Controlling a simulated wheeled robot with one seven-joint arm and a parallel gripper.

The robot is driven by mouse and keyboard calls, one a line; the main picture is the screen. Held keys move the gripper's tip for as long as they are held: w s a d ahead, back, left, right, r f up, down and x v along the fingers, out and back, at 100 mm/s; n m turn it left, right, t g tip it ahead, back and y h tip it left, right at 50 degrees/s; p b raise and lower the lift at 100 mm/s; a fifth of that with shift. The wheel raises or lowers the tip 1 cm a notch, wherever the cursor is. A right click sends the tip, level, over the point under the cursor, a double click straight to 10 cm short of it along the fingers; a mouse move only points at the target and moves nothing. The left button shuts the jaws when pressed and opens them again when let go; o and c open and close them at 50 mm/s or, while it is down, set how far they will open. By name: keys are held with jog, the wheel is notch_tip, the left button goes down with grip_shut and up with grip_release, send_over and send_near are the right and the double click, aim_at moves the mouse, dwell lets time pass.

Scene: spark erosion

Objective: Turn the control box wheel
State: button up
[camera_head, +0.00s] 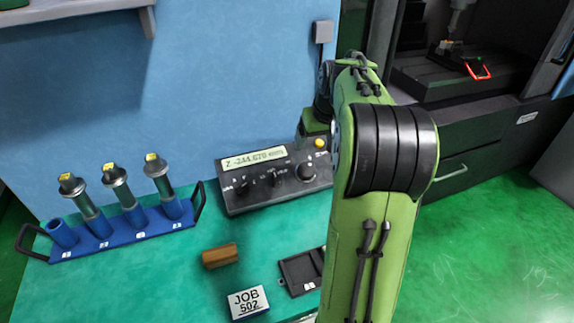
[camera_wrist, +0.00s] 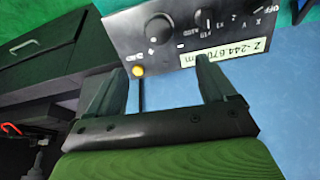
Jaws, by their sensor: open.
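The dark control box (camera_head: 258,198) stands on the green table against the blue wall. Its lit display (camera_head: 254,158) reads about Z -244.670. A round dark wheel (camera_head: 306,172) sits on the right of its face, with a yellow button (camera_head: 320,142) above it. In the wrist view, the wheel (camera_wrist: 158,27) lies beyond my fingertips, and the box appears upside down. My gripper (camera_wrist: 160,72) is open and empty, its two fingers apart near the box's display edge. In the head view, my arm hides the box's right end and the fingers.
A blue rack (camera_head: 125,236) with several tool holders stands left. A brown block (camera_head: 219,255), a JOB 502 card (camera_head: 248,302) and a black tray (camera_head: 298,273) lie in front of the box. A dark machine (camera_head: 450,75) stands right.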

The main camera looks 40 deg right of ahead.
aim_at(307, 168)
jog(key=b+x, duration=0.3)
jog(key=x, duration=1.2)
jog(key=shift+f, duration=0.35)
jog(key=c, duration=1.1)
jog(key=shift+o, duration=0.2)
jog(key=shift+n, duration=0.4)
